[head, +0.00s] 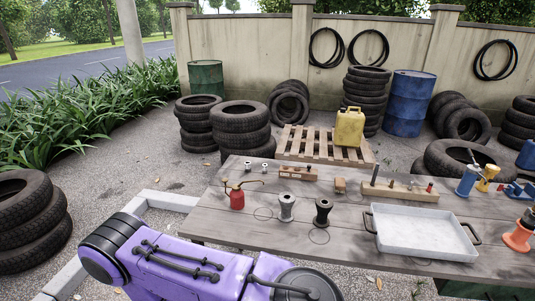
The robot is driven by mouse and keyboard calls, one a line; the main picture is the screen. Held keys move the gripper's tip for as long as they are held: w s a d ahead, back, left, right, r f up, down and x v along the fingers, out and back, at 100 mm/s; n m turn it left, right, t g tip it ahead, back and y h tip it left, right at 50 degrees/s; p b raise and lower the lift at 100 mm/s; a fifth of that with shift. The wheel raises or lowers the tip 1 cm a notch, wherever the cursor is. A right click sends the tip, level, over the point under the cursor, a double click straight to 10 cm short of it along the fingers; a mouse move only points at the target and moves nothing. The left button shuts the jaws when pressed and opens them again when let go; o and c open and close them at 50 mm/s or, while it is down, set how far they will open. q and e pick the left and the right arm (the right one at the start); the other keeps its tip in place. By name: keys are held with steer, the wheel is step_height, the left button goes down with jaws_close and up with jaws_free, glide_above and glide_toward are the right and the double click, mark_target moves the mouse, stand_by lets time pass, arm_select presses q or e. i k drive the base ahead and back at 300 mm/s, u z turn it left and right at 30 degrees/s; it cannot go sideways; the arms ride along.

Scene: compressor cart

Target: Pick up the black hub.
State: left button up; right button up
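The black hub (323,211) stands upright on the grey wooden table, near the middle of its front part. It is spool-shaped, with a wide top and base and a narrower waist. A grey metal hub (286,207) of similar shape stands just to its left, with a gap between them. Neither of my grippers shows in the head view, and nothing is seen touching the black hub.
A shallow metal tray (379,243) with side handles lies right of the black hub. Wooden blocks with small parts (400,191) lie behind. An orange part (518,238) stands at the right edge. Bare tabletop lies before the hub.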

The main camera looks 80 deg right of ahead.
mark_target(323, 205)
steer(key=i, duration=1.25)
steer(key=z, duration=2.2)
